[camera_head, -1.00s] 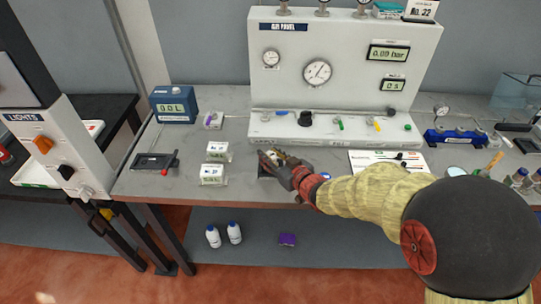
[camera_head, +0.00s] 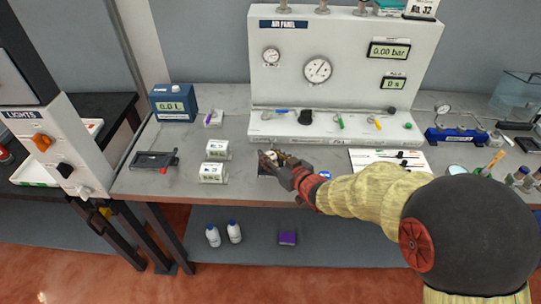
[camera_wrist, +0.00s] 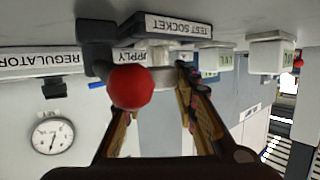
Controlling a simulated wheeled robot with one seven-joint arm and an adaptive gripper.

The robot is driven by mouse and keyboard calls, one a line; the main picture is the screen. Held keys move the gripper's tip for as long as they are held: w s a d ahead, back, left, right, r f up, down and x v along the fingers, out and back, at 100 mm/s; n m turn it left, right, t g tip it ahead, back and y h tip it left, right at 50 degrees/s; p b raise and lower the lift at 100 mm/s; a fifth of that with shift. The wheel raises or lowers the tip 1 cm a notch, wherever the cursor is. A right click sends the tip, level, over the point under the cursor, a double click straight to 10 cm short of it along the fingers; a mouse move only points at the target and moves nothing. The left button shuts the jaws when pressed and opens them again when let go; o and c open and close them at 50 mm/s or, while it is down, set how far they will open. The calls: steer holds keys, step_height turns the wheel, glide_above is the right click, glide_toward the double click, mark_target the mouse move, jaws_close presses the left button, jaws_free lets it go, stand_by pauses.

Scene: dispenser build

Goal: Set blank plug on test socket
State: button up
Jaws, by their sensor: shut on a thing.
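The test socket is a dark labelled block (camera_wrist: 178,27) standing on the bench, shown upside down in the wrist view. In the head view its dark base (camera_head: 265,171) shows just below my fingertips. My gripper (camera_wrist: 158,88) is shut on a pale, rounded piece, which I take to be the blank plug (camera_wrist: 162,74). The plug is right at the socket, in line with its pale upper part; I cannot tell whether they touch. A dark lever with a red ball knob (camera_wrist: 132,87) stands in front of the left finger and hides part of it. In the head view my gripper (camera_head: 269,159) covers most of the plug.
The air panel (camera_head: 345,65) with gauges and valves stands behind. Two small white labelled boxes (camera_head: 213,173) sit left of my gripper. A dark plate with a red-knobbed lever (camera_head: 155,161) lies farther left. A white sheet (camera_head: 365,160) lies to the right.

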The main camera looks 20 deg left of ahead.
steer(key=shift+f, duration=0.1)
steer(key=o, duration=1)
steer(key=shift+c, duration=0.2)
steer(key=shift+s, duration=0.1)
steer(key=shift+p+v, duration=2.2)
steer(key=shift+v, duration=3.25)
steer(key=shift+d, duration=0.1)
